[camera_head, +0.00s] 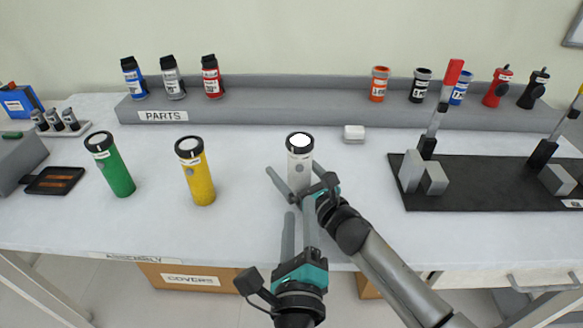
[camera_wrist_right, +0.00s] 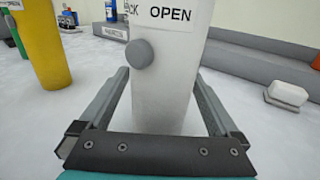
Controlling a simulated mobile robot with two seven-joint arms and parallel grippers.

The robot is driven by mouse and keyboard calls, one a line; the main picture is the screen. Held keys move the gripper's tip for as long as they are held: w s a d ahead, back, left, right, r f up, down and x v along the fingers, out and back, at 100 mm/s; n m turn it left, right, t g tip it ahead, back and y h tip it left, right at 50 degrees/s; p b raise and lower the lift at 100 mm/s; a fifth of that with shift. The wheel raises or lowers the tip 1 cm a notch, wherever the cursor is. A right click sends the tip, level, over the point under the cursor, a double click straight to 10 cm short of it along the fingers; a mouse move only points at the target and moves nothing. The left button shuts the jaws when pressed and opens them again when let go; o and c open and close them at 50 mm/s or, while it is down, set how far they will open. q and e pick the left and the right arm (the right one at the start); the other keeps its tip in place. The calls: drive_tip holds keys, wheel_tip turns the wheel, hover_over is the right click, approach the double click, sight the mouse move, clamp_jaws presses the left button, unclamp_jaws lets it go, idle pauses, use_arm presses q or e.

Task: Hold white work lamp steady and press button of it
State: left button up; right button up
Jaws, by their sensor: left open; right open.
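The white work lamp (camera_head: 300,158), a cylinder with a black ring around a bright white top, stands upright on the table. In the right wrist view the lamp (camera_wrist_right: 165,85) shows a round grey button (camera_wrist_right: 139,54) below an "OPEN" label. My right gripper (camera_head: 292,172) is open, with one finger on each side of the lamp's lower body. In the right wrist view a gap shows beside the right finger; contact on the left is unclear. My left gripper (camera_head: 298,213) is open and empty, pointing toward the lamp from the table's front side.
A yellow lamp (camera_head: 197,175) and a green lamp (camera_head: 113,168) stand to the left. A small white block (camera_head: 354,133) lies behind right. A black mat (camera_head: 470,192) with grey blocks and tools is at right. A grey parts ledge (camera_head: 290,92) holds several bottles along the back.

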drive_tip(key=shift+c, duration=0.3)
clamp_jaws()
use_arm(q)
clamp_jaws()
idle(0.8)
idle(1.0)
idle(0.4)
